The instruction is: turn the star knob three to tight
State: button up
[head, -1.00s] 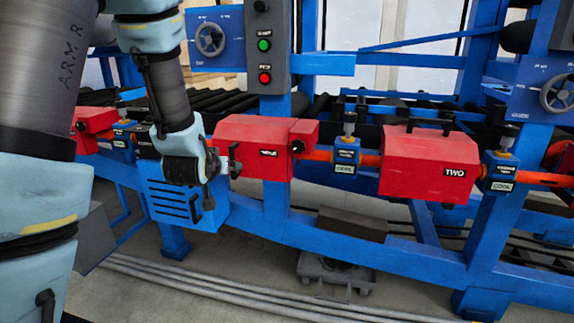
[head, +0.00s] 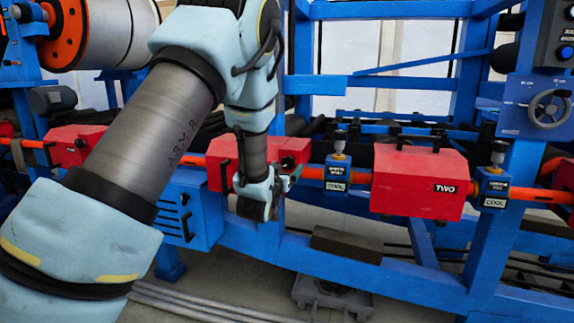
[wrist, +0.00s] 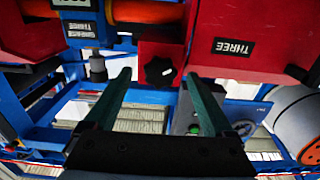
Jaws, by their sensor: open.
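The star knob three (wrist: 159,71) is a black lobed knob on a small red block beside the red housing labelled THREE (wrist: 233,47) in the wrist view. In the head view the knob (head: 288,162) shows small on the right side of the red housing (head: 215,170), which my arm partly covers. My gripper (wrist: 157,76) is open and empty. Its two teal fingers show on either side of the knob in the wrist view; I cannot tell whether the tips reach it in depth. In the head view my gripper (head: 293,177) is close to the knob.
A red housing labelled TWO (head: 420,180) stands to the right, past a blue COOL clamp (head: 337,173) with a knob on top. An orange rail (head: 358,177) runs along the units. Blue frame beams (head: 345,262) run below. A handwheel (head: 548,108) is at far right.

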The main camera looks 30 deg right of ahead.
jog(key=shift+x, duration=1.05)
jog(key=c, duration=1.3)
